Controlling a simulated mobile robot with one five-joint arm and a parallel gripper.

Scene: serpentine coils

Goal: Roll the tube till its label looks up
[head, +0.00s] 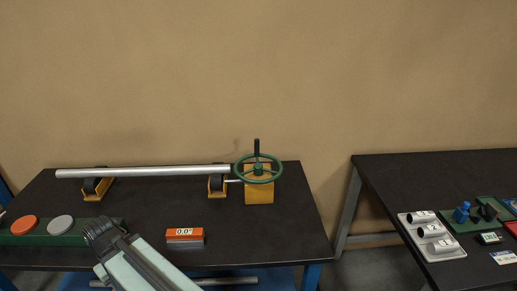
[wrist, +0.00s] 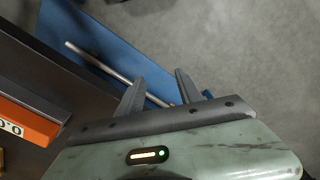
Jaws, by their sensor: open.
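The long silver tube (head: 150,172) lies level on two roller stands, a left one (head: 95,187) and a right one (head: 217,185), on the dark table. Its right end meets a yellow block (head: 259,190) with a green handwheel (head: 258,168), whose dark handle points up. No label shows on the visible side of the tube. My gripper shows in the wrist view (wrist: 158,92) with its two fingers apart and nothing between them. It is away from the tube and handwheel, past the table's edge, over a blue lower shelf (wrist: 75,38).
An orange gauge (head: 185,233) reading 0.0° stands at the table's front. A green strip (head: 88,229) holds an orange disc and a grey disc. A second rod (wrist: 100,60) lies on the lower shelf. Another table (head: 385,172) at right carries a white tray and small parts.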

